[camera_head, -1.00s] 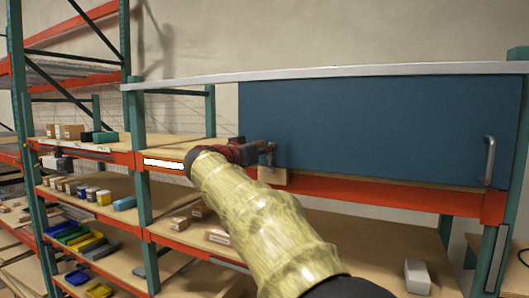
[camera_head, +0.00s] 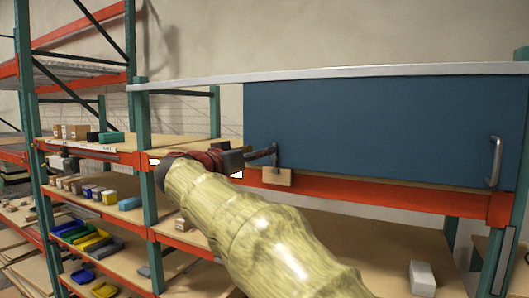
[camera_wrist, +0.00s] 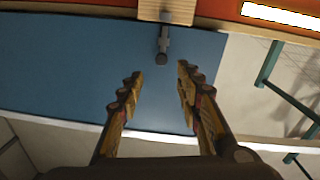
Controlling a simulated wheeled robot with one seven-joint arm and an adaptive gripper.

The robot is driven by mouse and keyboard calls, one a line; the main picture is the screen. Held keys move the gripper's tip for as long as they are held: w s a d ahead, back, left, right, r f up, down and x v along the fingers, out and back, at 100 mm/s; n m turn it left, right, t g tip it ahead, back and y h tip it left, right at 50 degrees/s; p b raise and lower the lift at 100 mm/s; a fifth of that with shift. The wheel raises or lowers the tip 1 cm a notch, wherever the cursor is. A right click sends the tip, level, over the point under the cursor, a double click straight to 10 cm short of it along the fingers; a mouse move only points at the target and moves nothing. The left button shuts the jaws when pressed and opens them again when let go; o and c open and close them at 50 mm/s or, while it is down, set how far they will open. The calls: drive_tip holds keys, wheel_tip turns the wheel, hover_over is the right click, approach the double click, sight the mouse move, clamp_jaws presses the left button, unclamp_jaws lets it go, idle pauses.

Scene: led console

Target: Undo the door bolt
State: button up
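The blue door panel (camera_head: 380,125) covers the shelf bay at right. The door bolt (camera_head: 277,158) is a small dark metal piece at the panel's lower left corner, above a pale wooden block (camera_head: 277,178). My gripper (camera_head: 262,153) is just left of the bolt in the head view; its fingertips are hard to make out there. In the wrist view, my gripper (camera_wrist: 158,75) is open with nothing between its fingers. The bolt (camera_wrist: 163,45) stands ahead of the fingertips, between their lines and apart from them. The wooden block (camera_wrist: 167,10) is at the top edge.
A metal handle (camera_head: 495,162) is on the door's right side. An orange shelf beam (camera_head: 400,195) runs below the door. Left shelves hold boxes and coloured bins (camera_head: 85,235). A white box (camera_head: 422,277) sits on the lower shelf. The space before the door is clear.

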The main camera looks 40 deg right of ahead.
drive_tip(key=v, duration=0.3)
drive_tip(key=shift+s+a, duration=0.1)
drive_tip(key=shift+a, duration=0.25)
